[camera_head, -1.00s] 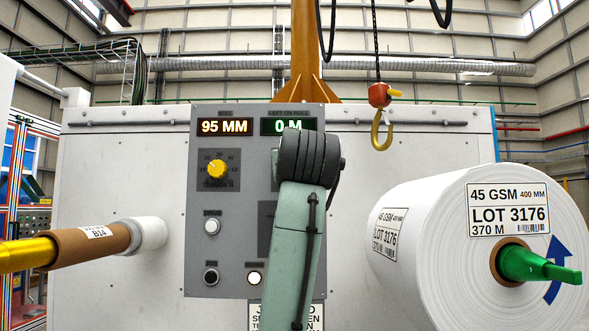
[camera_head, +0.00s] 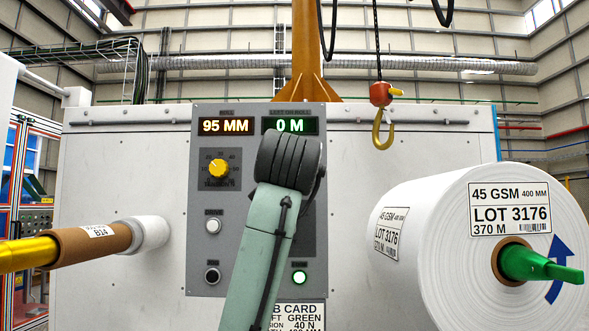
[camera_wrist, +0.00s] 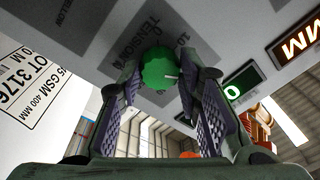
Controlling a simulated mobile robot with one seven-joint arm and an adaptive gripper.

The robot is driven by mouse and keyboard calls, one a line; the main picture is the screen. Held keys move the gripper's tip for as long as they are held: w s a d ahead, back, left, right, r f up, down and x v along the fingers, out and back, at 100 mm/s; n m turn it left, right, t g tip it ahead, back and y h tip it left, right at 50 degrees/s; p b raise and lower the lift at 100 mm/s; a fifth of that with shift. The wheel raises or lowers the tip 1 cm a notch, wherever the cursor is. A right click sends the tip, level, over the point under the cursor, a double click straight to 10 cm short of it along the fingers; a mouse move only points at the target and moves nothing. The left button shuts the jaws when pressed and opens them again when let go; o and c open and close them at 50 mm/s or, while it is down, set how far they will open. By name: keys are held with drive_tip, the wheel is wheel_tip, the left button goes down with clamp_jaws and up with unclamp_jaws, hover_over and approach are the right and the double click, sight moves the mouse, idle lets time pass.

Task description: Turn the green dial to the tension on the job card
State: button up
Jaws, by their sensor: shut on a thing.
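The green dial (camera_wrist: 158,68) is between the two fingertips of my gripper (camera_wrist: 162,78) in the wrist view. The fingers are closed on its sides. A white pointer mark shows on its face, toward the right finger; the scale around it is mostly hidden or too blurred to read. In the head view my arm hides the dial and my gripper. The job card (camera_head: 297,316) shows at the bottom edge, partly cut off and covered by my arm; "GREEN" and "40 N" can be read.
A large white roll (camera_head: 420,230) stands at right, a brown core (camera_head: 90,245) at left.

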drive_tip(key=shift+r+m+g+h, duration=0.1)
drive_tip(key=shift+m+g+h, duration=0.2)
drive_tip(key=shift+m, duration=3.6)
drive_tip(key=shift+m+g+h, duration=0.3)
drive_tip(key=shift+m, duration=3.6)
drive_tip(key=o, duration=1.1)
drive_tip(key=shift+o, duration=0.2)
